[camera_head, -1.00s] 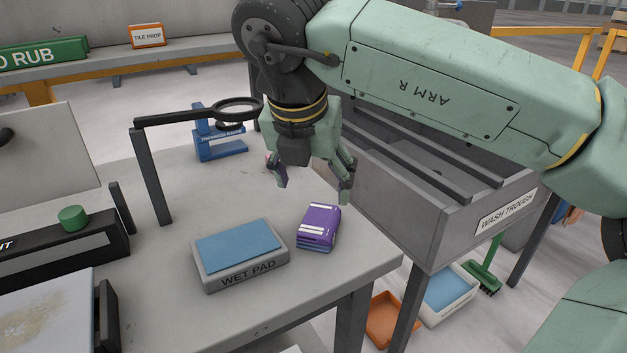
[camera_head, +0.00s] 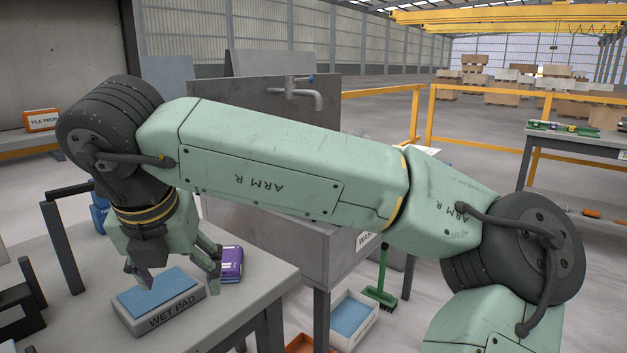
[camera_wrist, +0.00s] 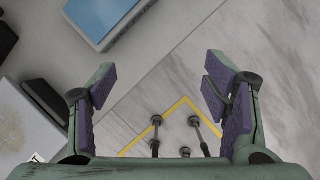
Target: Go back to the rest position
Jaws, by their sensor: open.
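My gripper (camera_head: 180,277) is open and empty in the head view, in front of and above the wet pad (camera_head: 160,318), a grey tray with a blue top. The wrist view shows its purple finger pads (camera_wrist: 160,90) spread apart with only the floor between them. A corner of the wet pad (camera_wrist: 100,20) shows at the top of the wrist view. A purple block-like item (camera_head: 232,262) lies on the table just right of the gripper, partly hidden behind a finger.
The wash trough (camera_head: 345,240) stands behind my arm. Below it are a white bin with blue inside (camera_head: 352,318), an orange tray (camera_head: 300,345) and a green brush (camera_head: 381,290). A bench with tools (camera_head: 570,135) stands at the far right. Yellow rails (camera_head: 480,88) cross the background.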

